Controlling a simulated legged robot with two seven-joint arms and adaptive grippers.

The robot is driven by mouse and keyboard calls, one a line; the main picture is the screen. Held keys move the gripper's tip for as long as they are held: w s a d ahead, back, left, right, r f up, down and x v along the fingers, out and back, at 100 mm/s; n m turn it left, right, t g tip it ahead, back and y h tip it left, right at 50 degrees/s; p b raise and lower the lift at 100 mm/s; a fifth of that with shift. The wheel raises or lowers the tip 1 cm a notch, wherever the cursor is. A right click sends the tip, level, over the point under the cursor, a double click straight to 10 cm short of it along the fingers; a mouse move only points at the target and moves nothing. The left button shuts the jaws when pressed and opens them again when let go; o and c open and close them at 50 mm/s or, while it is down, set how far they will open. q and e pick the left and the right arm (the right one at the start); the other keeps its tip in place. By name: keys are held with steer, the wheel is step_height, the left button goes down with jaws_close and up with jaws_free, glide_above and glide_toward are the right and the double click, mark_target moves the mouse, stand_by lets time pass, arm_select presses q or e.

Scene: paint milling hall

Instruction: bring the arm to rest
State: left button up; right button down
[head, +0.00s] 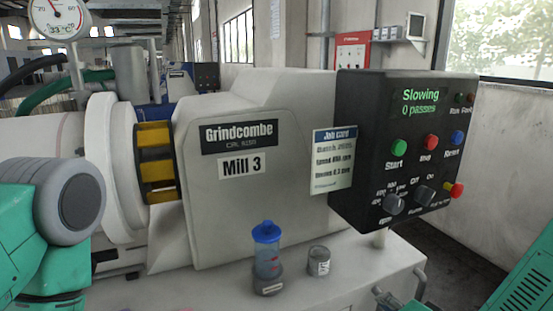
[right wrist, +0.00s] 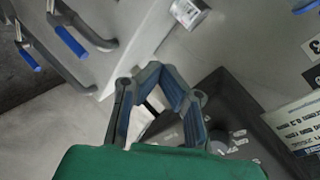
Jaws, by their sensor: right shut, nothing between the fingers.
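My right gripper (right wrist: 160,78) shows in the right wrist view, with its dark fingers closed together and nothing between them. It hangs in the air by the dark control box (right wrist: 238,118), clear of its knobs as far as I can tell. In the head view, the control box (head: 350,145) has a screen (head: 421,102) reading "Slowing" and "0 passes". Green (head: 399,147), red (head: 431,142) and blue (head: 457,137) buttons sit below it, above two grey knobs (head: 394,204). Green parts of my arms show at the left and right edges. My left gripper is out of view.
The grey mill body (head: 255,205) bears a "Mill 3" label and a job card (head: 333,160). A blue-lidded container (head: 267,262) and small can (head: 318,261) stand on the ledge. Blue-gripped handles (right wrist: 70,41) and the can (right wrist: 188,12) show in the right wrist view.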

steer(key=s+a+f+n+g, duration=0.1)
steer(key=s+f+n+g, duration=0.35)
steer(key=s+f, duration=0.55)
steer(key=s+d+f+n+g+h, duration=0.1)
steer(key=s+d+f+n+g, duration=0.2)
steer(key=s, duration=0.6)
steer(key=s+d+f+n+g+h, duration=0.2)
steer(key=s+d+f+n+g, duration=0.1)
steer(key=s, duration=0.7)
step_height(320, 180, down, 3)
steer(key=shift+s+d+r+g+b, duration=0.15)
steer(key=shift+s+d+g+b, duration=0.15)
steer(key=shift+g, duration=0.55)
steer(key=shift+w, duration=0.2)
steer(key=shift+s, duration=0.1)
